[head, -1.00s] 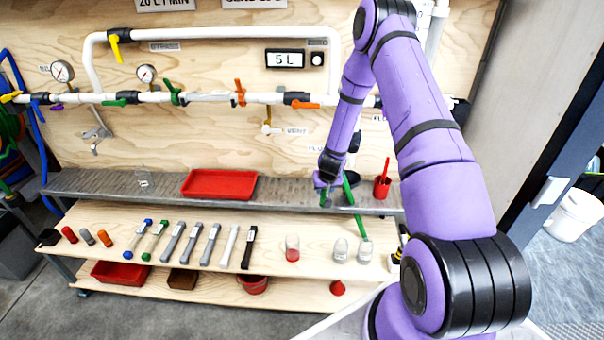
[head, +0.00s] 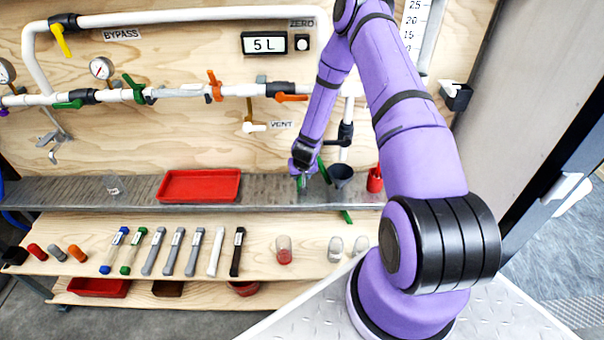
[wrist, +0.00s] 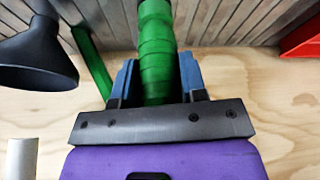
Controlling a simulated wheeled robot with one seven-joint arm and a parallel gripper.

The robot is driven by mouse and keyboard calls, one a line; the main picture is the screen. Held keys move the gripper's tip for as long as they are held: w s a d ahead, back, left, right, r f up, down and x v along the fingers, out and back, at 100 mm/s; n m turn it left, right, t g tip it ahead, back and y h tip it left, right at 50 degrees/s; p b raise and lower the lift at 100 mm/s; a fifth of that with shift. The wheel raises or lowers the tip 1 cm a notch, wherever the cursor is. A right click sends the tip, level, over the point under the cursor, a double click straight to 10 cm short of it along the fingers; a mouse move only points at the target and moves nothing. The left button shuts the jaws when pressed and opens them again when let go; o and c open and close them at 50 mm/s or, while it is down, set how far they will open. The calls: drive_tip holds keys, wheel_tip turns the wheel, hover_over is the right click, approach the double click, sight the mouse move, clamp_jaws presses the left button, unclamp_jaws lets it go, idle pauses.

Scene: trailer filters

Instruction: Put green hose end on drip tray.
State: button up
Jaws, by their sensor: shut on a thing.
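The drip tray (head: 199,186) is a flat red tray lying on the grey metal shelf left of my gripper in the head view. Its red edge also shows at the upper right in the wrist view (wrist: 302,38). My gripper (wrist: 158,78) is shut on the green hose end (wrist: 157,40), with a blue finger on each side. In the head view my gripper (head: 301,180) is small and low over the shelf, right of the tray and apart from it. More green hose (wrist: 90,60) runs beside the left finger in the wrist view.
A dark funnel (head: 341,174) stands right of my gripper, close to the hose, with a red cup (head: 375,180) beyond it. A clear cup (head: 114,186) sits left of the tray. The metal shelf (head: 265,190) is bare between the tray and my gripper.

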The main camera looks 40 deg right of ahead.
drive_tip(key=shift+f, duration=0.4)
drive_tip(key=shift+f, duration=0.15)
drive_tip(key=o, duration=1)
